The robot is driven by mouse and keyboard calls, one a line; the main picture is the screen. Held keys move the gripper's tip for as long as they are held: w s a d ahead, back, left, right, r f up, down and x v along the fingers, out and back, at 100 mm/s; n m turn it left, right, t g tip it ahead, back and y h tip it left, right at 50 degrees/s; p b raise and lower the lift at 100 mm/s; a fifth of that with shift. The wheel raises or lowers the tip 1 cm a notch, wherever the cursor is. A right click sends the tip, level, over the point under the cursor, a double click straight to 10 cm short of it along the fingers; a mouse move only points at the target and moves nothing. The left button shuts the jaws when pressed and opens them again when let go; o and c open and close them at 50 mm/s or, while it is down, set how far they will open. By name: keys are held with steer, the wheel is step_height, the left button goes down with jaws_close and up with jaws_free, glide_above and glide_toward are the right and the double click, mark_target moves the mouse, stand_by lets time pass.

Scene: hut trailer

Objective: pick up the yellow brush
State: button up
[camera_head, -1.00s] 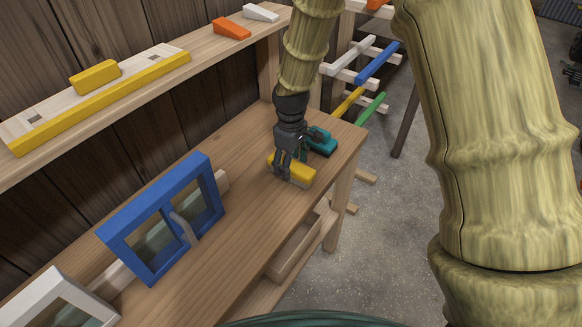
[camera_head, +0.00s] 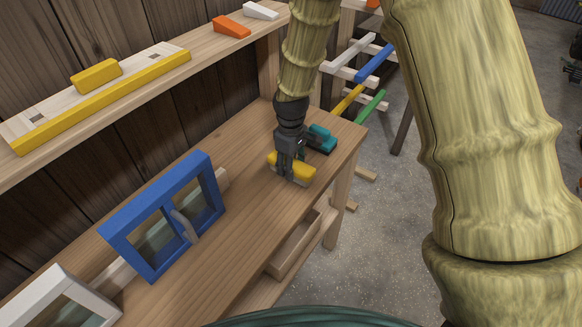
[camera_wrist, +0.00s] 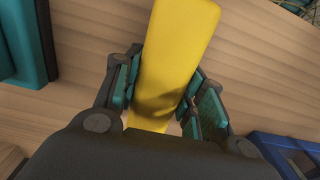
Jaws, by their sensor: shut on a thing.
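The yellow brush (camera_head: 301,173) is at the right part of the wooden workbench, with a pale strip along its lower edge. My gripper (camera_head: 290,172) comes down on it from above. In the wrist view the brush (camera_wrist: 174,65) is a long yellow block between the two teal-padded fingers (camera_wrist: 165,103), which are closed against its sides. I cannot tell whether the brush touches the bench or is slightly above it.
A teal and dark tool (camera_head: 320,138) lies just behind the brush. A blue window frame (camera_head: 163,217) and a white frame (camera_head: 65,303) stand to the left. A shelf (camera_head: 100,97) with a yellow block (camera_head: 96,75) runs along the wall. The bench front is clear.

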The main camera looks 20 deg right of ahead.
steer(key=shift+r, duration=0.1)
steer(key=shift+r+b, duration=0.55)
steer(key=shift+r, duration=0.25)
steer(key=shift+s+a+r+b, duration=0.15)
steer(key=shift+r+b, duration=0.1)
steer(key=shift+r, duration=0.15)
steer(key=shift+s+a+r+b, duration=0.15)
steer(key=shift+r+b, duration=0.1)
steer(key=shift+r, duration=0.15)
steer(key=s+a+b, duration=0.1)
steer(key=s+a, duration=0.2)
steer(key=s, duration=0.1)
steer(key=s+a+r+b, duration=0.1)
steer(key=s+a, duration=0.2)
steer(key=s, duration=0.1)
steer(key=s+a+b, duration=0.1)
steer(key=s+a, duration=0.1)
steer(key=s, duration=0.2)
steer(key=shift+s+a+r, duration=0.2)
steer(key=shift+a+r, duration=0.1)
steer(key=shift+a, duration=0.1)
